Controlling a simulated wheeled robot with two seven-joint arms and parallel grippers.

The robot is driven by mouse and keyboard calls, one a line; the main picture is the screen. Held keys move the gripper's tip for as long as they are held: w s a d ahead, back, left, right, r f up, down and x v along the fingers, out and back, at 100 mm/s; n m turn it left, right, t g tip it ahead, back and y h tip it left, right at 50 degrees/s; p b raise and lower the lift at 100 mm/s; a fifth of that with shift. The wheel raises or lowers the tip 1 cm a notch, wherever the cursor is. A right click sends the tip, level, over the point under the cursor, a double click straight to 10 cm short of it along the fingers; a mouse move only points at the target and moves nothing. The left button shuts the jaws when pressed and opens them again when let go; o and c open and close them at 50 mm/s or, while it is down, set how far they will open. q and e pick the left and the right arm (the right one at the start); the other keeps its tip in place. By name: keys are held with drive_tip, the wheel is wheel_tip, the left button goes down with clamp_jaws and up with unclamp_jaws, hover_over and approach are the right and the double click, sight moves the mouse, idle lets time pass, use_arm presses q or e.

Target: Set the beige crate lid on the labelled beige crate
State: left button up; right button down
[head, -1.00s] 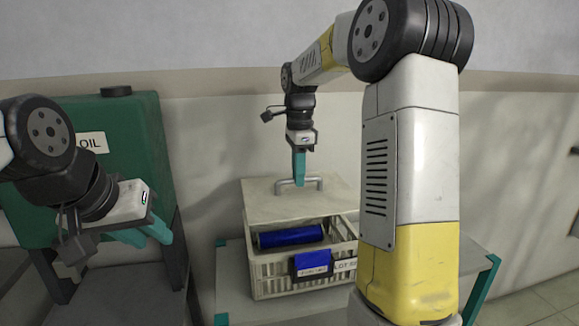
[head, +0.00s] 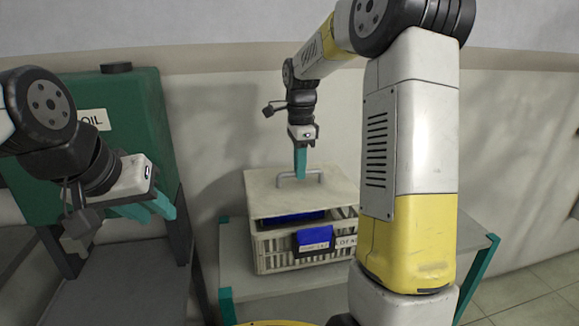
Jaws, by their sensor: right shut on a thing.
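The beige crate lid (head: 335,198) hangs over the beige crate (head: 275,257) on the table. My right gripper (head: 300,174) is shut on the metal handle on top of the lid. The lid looks nearly level and covers most of the crate's opening. A gap shows below its front edge, so it appears apart from the front rim. A dark blue object (head: 290,219) shows inside through this gap. A blue holder with a tag (head: 314,240) and a lot label (head: 346,241) are on the crate's front. My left gripper (head: 158,210) is open and empty, away at the left.
The grey table (head: 240,289) with teal legs has free room left of the crate. A green oil tank (head: 140,110) stands on a dark stand at the left. The wall is close behind the crate. My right arm hides the crate's right side.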

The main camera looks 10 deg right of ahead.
sight(299, 184)
drive_tip(key=shift+f, duration=2.5)
drive_tip(key=c, duration=1.3)
unclamp_jaws()
drive_tip(key=shift+c, duration=0.2)
drive_tip(key=shift+r, duration=3.95)
